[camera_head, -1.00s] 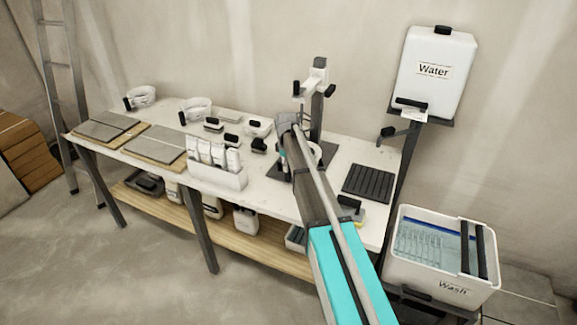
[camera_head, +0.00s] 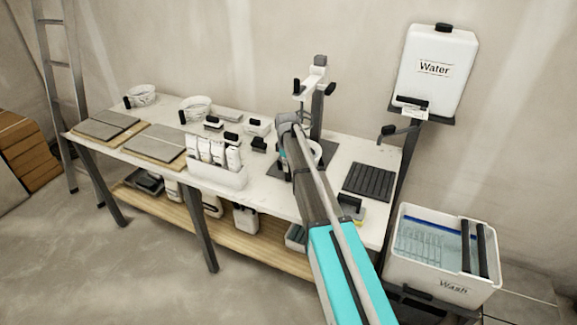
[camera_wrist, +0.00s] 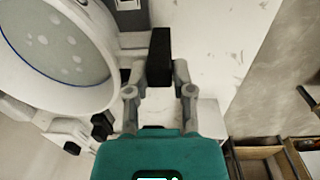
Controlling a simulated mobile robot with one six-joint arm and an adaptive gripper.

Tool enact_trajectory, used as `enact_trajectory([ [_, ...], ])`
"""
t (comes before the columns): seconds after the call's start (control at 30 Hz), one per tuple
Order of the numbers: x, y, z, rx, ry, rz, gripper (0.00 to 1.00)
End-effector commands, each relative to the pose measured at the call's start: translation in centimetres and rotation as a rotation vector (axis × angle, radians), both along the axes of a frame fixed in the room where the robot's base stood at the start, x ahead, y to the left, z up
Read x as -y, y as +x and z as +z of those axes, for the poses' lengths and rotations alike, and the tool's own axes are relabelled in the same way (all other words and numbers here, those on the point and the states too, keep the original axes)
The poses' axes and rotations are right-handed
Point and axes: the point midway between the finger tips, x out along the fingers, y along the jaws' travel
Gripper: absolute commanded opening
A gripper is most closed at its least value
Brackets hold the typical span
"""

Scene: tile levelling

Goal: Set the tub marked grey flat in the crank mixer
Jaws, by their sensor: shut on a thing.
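In the wrist view my gripper (camera_wrist: 160,76) is shut on a black grip block (camera_wrist: 160,50). A white round tub (camera_wrist: 100,92) with grey, bubbly contents fills the upper left, beside the grip; it appears to be the tub this grip belongs to. No marking on it is readable. In the head view the crank mixer (camera_head: 317,100) stands at the back of the bench, with a white head and black knobs. Part of a white tub (camera_head: 317,149) shows low at its column, behind my arm. My arm hides the gripper there. I cannot tell whether the tub sits flat.
Two other tubs (camera_head: 141,94) (camera_head: 196,107) stand at the left of the bench (camera_head: 345,150). A bottle rack (camera_head: 220,176) is at the front edge. A black ribbed mat (camera_head: 369,182) lies right of the mixer. A water tank (camera_head: 436,85) and wash bin (camera_head: 440,270) are at the right.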

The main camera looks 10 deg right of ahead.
Motion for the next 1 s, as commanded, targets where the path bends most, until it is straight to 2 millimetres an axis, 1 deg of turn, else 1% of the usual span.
enact_trajectory([
  [0.03,0.0,0.1,0.0,0.002,-0.001,0.0,0.0],
  [0.07,0.0,0.1,0.0,0.002,-0.001,0.0,0.37],
  [0.2,0.1,0.0,0.0,0.002,-0.001,0.0,0.63],
  [0.23,0.1,0.0,0.0,0.001,-0.001,0.0,0.68],
  [0.27,0.0,0.0,0.0,0.001,-0.001,0.0,0.71],
  [0.77,0.0,0.0,0.1,0.0,0.0,0.0,0.71],
  [0.87,0.0,0.0,0.4,0.0,0.0,0.0,0.71],
  [1.0,0.0,0.0,1.3,0.0,0.0,0.0,0.71],
])
